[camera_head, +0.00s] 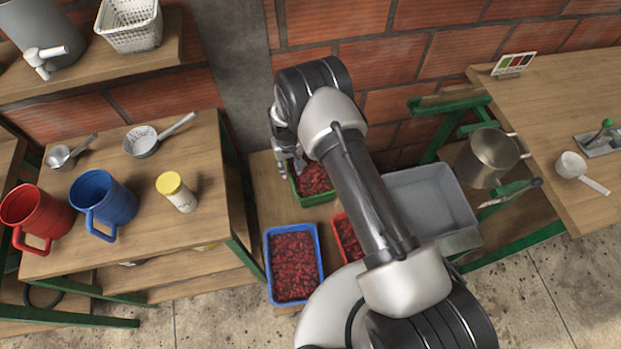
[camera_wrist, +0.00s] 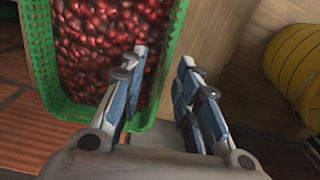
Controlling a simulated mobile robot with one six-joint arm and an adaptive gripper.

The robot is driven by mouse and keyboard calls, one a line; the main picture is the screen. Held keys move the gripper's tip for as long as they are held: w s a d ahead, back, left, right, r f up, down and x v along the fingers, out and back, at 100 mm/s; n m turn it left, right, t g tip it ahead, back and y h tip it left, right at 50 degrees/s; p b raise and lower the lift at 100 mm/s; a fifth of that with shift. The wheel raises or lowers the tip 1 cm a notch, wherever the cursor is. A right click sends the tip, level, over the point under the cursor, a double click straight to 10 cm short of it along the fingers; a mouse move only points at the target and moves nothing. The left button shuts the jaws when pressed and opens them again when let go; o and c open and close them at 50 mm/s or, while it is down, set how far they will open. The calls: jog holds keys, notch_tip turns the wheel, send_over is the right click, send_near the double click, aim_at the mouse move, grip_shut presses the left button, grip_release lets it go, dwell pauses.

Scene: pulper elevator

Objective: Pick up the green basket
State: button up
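The green basket (camera_head: 316,201) is full of red coffee cherries and sits on a low wooden surface against the wall in the head view. Part of it is hidden behind my arm. In the wrist view the green basket (camera_wrist: 42,55) fills the upper left, with its mesh wall and cherries showing. My gripper (camera_wrist: 164,62) is open, with one finger over the cherries and the other outside the right-hand wall, so the wall lies between them. In the head view my gripper (camera_head: 286,146) is at the basket's far left side. Contact cannot be told.
A blue basket (camera_head: 267,270) and a red basket (camera_head: 340,235), both with cherries, stand close in front. A grey bin (camera_head: 425,200) is at right. Wooden tables flank the low surface, the left one (camera_head: 135,185) holding mugs. A yellow ridged object (camera_wrist: 297,65) is right of my gripper.

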notch_tip(320, 180, down, 8)
jog(key=b, duration=0.2)
jog(key=shift+d+f+b, duration=0.1)
jog(key=shift+f+b, duration=0.05)
jog(key=shift+b, duration=0.2)
jog(key=shift+c, duration=0.5)
grip_shut()
jog(key=shift+s, duration=0.1)
dwell(0.3)
jog(key=shift+r, duration=0.2)
